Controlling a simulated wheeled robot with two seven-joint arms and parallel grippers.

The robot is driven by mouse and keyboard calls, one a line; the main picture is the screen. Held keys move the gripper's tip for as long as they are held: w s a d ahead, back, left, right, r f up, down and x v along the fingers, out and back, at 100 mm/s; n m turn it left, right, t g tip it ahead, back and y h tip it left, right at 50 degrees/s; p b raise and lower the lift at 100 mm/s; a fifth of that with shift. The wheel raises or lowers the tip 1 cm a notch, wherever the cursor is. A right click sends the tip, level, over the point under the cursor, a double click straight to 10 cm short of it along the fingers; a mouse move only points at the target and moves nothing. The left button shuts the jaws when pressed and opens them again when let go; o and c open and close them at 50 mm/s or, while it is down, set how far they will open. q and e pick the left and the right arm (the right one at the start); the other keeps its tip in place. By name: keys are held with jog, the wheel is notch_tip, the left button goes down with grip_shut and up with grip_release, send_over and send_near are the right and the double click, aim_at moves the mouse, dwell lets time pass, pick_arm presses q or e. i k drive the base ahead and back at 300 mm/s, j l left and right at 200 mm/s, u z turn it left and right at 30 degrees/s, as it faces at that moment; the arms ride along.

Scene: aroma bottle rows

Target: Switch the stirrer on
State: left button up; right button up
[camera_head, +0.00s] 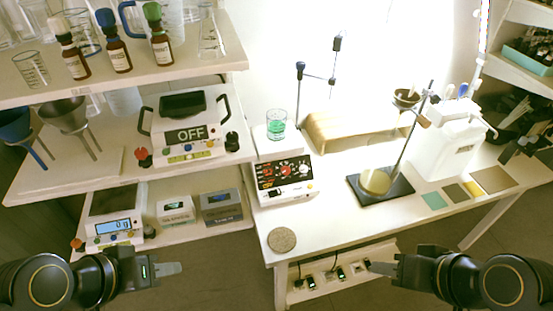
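The stirrer (287,180) appears to be the white unit on the table, with a dark front panel carrying a red knob and small buttons. A beaker (277,125) with green liquid stands on its top plate. Whether the stirrer is running cannot be told. My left gripper (168,268) is at the lower left, in front of the shelves and away from the stirrer. My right gripper (381,267) is at the lower right, in front of the table and away from the stirrer. Both are seen side-on, so their finger gaps cannot be made out. Nothing shows between their fingers.
A device (190,150) with an OFF sign stands on the left shelf, below several brown bottles (115,45). A scale (115,228) is lower down. A round cork mat (282,240) lies near the table's front corner. A stand (380,188) and white canister (445,140) are right.

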aim_at(275, 192)
jog(key=i+l+z, duration=0.1)
jog(key=i+z, duration=0.35)
jog(key=z, duration=0.25)
